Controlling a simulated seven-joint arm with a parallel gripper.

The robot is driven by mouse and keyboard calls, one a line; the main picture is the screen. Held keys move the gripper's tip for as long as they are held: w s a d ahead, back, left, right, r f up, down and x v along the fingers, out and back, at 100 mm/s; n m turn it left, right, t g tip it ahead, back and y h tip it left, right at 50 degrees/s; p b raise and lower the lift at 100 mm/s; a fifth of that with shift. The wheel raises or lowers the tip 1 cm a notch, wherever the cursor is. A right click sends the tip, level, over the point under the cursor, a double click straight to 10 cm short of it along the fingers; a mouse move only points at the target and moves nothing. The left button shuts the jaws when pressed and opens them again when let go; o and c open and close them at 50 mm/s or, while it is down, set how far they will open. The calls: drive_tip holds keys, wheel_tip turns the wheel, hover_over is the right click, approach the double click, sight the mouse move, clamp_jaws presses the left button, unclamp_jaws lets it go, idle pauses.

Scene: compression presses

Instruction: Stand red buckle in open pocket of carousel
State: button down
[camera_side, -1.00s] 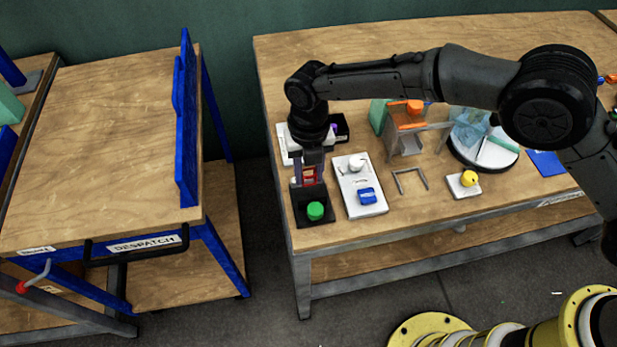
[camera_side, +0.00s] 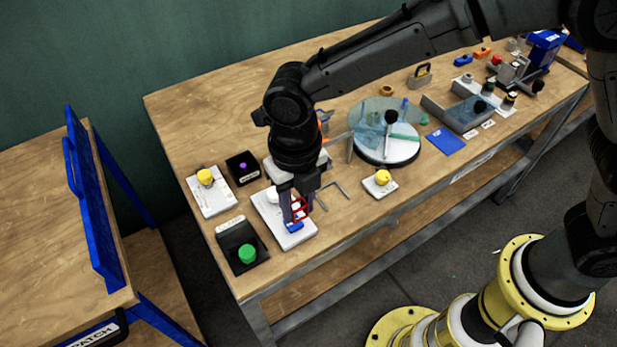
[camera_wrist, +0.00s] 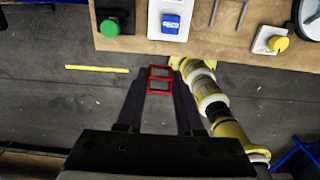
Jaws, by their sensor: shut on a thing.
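The red buckle (camera_side: 305,207) is a small frame with two windows, gripped between the fingertips of my gripper (camera_side: 297,212). The wrist view also shows the buckle (camera_wrist: 160,79) between the two dark fingers of my gripper (camera_wrist: 159,84). In the side view the gripper hangs over the white plate with the blue block. The carousel (camera_side: 396,157) is a round white disc with a dark rim, to the right of the gripper. A clear bluish cover and a teal divider lie over part of it; its front part looks uncovered. A sliver of it (camera_wrist: 311,24) shows in the wrist view.
A black box with a green button (camera_side: 247,253) is left of the gripper. A white plate with a yellow knob (camera_side: 382,177) and a grey bracket (camera_side: 333,195) lie between gripper and carousel. A blue mat (camera_side: 446,141) and a grey tray (camera_side: 460,113) are right of the carousel.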

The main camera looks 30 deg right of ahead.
drive_tip(key=shift+m, duration=0.5)
drive_tip(key=s+d+r+m, duration=0.1)
drive_tip(key=s+d+m, duration=0.1)
drive_tip(key=d+m, duration=1.1)
drive_tip(key=s+d+m, duration=0.3)
drive_tip(key=d+m, duration=0.1)
drive_tip(key=d, duration=1.7)
hover_over(401, 150)
drive_tip(key=f, duration=0.9)
drive_tip(key=shift+s+f, duration=0.2)
drive_tip(key=shift+w+f, duration=0.15)
drive_tip(key=shift+f, duration=1.6)
drive_tip(key=shift+f, duration=0.1)
